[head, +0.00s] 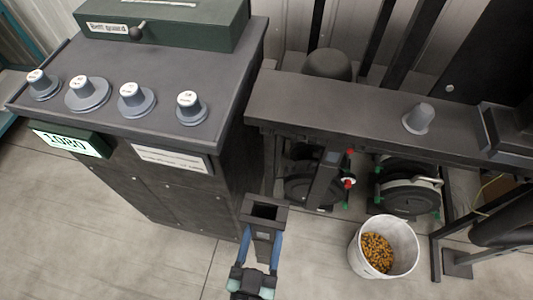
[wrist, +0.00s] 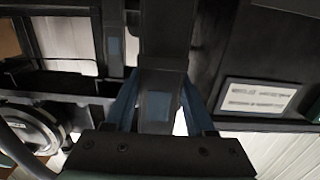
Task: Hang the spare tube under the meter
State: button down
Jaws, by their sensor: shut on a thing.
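The spare tube (head: 266,212), dark grey and square with an open top, is held roughly upright in my gripper (head: 263,246), in front of the cabinet's right side. In the wrist view the tube (wrist: 158,92) sits between the two blue fingers, which are shut on it. Two round seed meters sit under the grey beam: a dark left one (head: 303,190) and a right one (head: 405,192) with green-tipped parts. A dark upright part (head: 324,180) with a blue patch stands in front of the left meter. The tube is apart from both meters in the head view.
A white bucket (head: 369,266) of seeds stands on the floor below the right meter. The grey beam (head: 340,104) runs above the meters with a small grey cup (head: 419,118). A cabinet (head: 180,190) with knobs and a display stands left. Floor between cabinet and bucket is clear.

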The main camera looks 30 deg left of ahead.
jog(key=p+v, duration=0.1)
jog(key=v, duration=0.7)
jog(key=shift+s, duration=0.3)
dwell(0.8)
jog(key=shift+w+d+f, duration=0.1)
jog(key=shift+d+f, duration=0.1)
